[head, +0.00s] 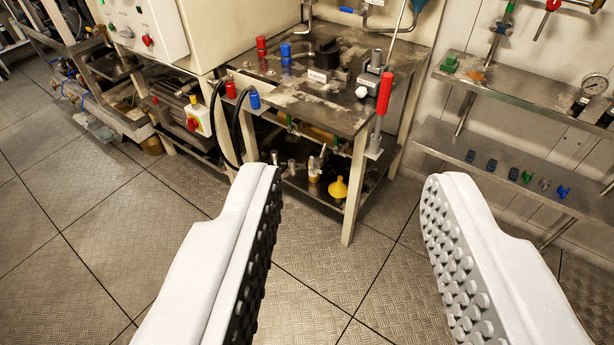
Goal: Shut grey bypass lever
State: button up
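My gripper (352,182) is open and empty, its two white fingers with dark studded pads wide apart in the foreground. Beyond it is a steel workbench (325,118). I cannot tell for sure which part is the grey bypass lever. A thin grey rod (398,32) rises at a slant from the back right of the bench top. An upright lever with a red grip (384,95) stands at the bench's front right corner. My gripper touches none of these.
A yellow funnel (338,188) and small fittings sit on the bench's lower shelf. Wall shelves (500,160) at right hold small coloured parts and a gauge (590,88). A cabinet (145,25) and a pump (180,103) stand at left. The tiled floor (300,285) in front is clear.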

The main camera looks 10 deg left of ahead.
aim_at(313, 166)
jog(key=z, duration=0.1)
jog(key=i, duration=1.2)
jog(key=u, duration=0.3)
